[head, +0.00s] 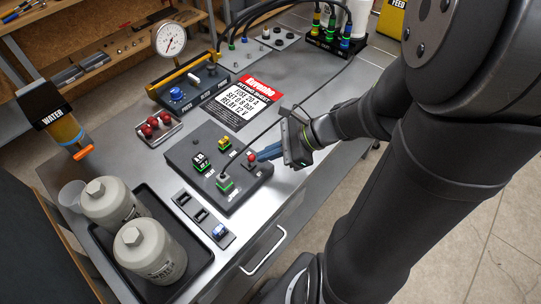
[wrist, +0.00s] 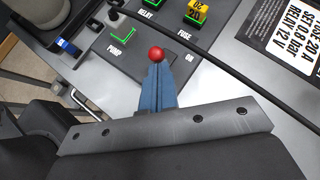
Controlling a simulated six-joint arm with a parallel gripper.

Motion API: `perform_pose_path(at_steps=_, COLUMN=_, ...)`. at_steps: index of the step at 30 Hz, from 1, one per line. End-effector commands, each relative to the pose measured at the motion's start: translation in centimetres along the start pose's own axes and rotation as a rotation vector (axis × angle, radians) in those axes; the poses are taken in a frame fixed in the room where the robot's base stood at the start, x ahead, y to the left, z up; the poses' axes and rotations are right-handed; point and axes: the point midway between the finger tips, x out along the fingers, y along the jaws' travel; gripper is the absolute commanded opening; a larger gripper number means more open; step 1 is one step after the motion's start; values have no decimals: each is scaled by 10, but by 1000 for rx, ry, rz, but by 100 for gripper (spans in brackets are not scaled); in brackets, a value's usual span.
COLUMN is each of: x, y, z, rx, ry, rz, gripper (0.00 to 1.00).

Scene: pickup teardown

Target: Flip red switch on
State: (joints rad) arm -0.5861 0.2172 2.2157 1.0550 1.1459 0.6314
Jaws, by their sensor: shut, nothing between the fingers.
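The red switch shows as a red ball knob (wrist: 156,54) in the wrist view, just beyond my fingertips. In the head view the knob (head: 251,156) stands near the right edge of the black panel (head: 190,150). My gripper (head: 262,154) reaches in from the right, low over the panel, its blue fingers shut and empty. In the wrist view the closed fingers (wrist: 158,72) point at the knob and overlap its lower side; I cannot tell whether they touch. The label ON is printed to the knob's right. The lever's stem is hidden, so its tilt is unclear.
The panel also holds a black relay (head: 200,160), a yellow fuse (head: 224,144) and a grey plug (head: 224,181). A black cable (wrist: 225,62) crosses close to the knob. A red-headed instruction sheet (head: 240,98) lies behind. Two grey bottles (head: 150,250) stand in a tray at front left.

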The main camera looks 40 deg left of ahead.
Motion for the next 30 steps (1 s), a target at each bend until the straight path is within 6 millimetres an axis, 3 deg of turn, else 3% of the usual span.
perform_pose_path(at_steps=19, x=13, y=-25, z=24, rx=247, ry=362, rz=256, gripper=0)
perform_pose_path(at_steps=30, x=9, y=-24, z=25, rx=247, ry=353, rz=247, gripper=0)
